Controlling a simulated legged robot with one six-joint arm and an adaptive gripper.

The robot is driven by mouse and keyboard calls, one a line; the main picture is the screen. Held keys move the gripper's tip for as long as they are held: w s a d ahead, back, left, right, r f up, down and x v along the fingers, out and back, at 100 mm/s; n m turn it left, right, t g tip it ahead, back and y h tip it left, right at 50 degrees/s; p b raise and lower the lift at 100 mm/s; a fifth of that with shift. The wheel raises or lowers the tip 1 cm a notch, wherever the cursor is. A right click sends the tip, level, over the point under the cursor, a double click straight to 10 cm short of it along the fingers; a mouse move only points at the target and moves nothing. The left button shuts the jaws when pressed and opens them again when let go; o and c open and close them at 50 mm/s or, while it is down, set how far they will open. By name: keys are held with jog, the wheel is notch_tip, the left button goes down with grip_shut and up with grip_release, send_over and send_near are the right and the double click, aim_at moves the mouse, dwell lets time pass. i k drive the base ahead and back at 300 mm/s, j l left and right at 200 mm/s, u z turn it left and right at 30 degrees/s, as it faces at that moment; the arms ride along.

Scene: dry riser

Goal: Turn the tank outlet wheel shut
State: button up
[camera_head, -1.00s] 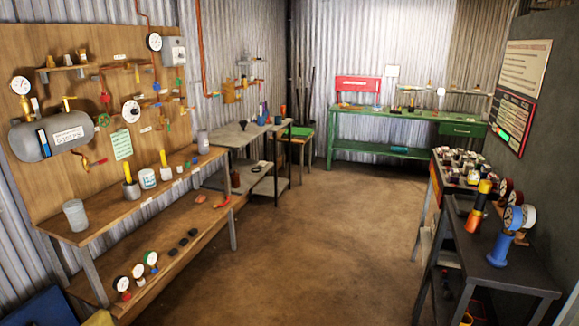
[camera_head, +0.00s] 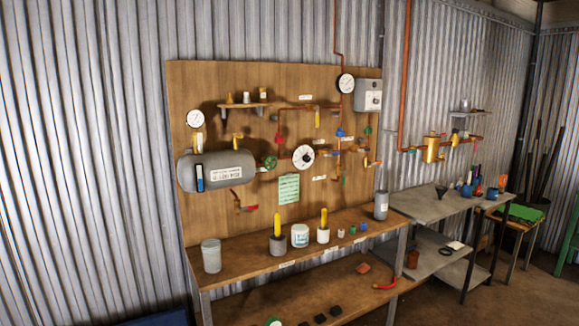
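A grey horizontal tank (camera_head: 217,171) with a white label is mounted on the left of a wooden board (camera_head: 235,82). A small green wheel (camera_head: 270,162) sits on the pipe just right of the tank's right end, and it looks like the outlet wheel. Whether it is open or shut cannot be told from here. A round white gauge (camera_head: 303,157) is to the right of the wheel. My gripper and arm are not in view.
A wooden bench (camera_head: 262,262) with cups, jars and fittings runs below the board. A grey table (camera_head: 435,208) and a green-topped stool (camera_head: 524,213) stand to the right. Some bare floor (camera_head: 520,290) shows at the lower right.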

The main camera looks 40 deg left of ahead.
aim_at(273, 157)
jog(key=i+u, duration=0.35)
jog(key=i, duration=1.2)
